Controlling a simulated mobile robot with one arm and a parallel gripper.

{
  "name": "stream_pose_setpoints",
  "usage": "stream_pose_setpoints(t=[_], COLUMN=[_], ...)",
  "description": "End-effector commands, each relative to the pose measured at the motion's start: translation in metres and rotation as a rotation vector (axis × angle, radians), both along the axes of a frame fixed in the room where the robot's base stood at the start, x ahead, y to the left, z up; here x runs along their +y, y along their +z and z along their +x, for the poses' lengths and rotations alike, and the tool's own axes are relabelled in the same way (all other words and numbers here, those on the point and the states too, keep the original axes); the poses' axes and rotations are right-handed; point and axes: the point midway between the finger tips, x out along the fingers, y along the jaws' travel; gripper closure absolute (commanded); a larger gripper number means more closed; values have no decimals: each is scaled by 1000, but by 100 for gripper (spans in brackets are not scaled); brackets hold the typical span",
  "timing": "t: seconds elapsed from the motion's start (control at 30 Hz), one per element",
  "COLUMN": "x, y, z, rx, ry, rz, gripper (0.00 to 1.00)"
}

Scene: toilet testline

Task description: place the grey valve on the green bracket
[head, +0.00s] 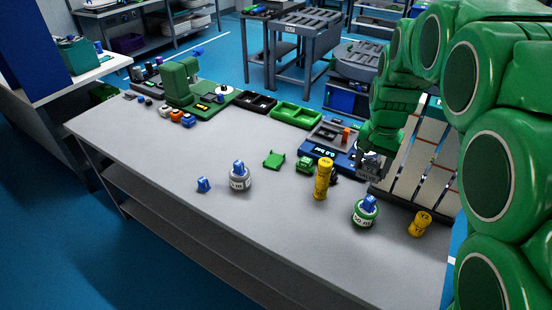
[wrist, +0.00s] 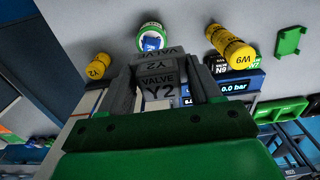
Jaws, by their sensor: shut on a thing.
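My gripper (head: 369,163) is shut on the grey valve (wrist: 158,90), a block labelled "VALVE Y2" that sits between the fingers in the wrist view. In the head view the gripper is at the right part of the table, in front of the tilted rack, and largely covers the valve. A flat green bracket (head: 274,159) lies on the table to the left of the gripper, apart from it. It also shows at the upper right of the wrist view (wrist: 289,41). Nothing is seen on it.
A tall yellow cylinder (head: 323,180) and a green block (head: 305,165) stand between gripper and bracket. A blue pressure device (head: 338,157) is behind them. A green-white jar (head: 365,212) and short yellow cylinder (head: 419,224) stand in front.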

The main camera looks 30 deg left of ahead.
Motion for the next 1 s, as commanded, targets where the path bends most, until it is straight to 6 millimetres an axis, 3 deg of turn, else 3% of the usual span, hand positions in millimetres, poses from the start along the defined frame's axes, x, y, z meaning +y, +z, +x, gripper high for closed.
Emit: stream_pose_setpoints(t=[0.07,0.47,0.57,0.8,1.0], x=[2,65,89,168,210], y=[13,12,12,13,11], z=[2,9,9,2,-10], rx=[-6,-5,-6,-8,-3], ry=[0,-4,-5,-3,-4], rz=[2,-3,-4,-2,-3], gripper=[72,72,72,72,72])
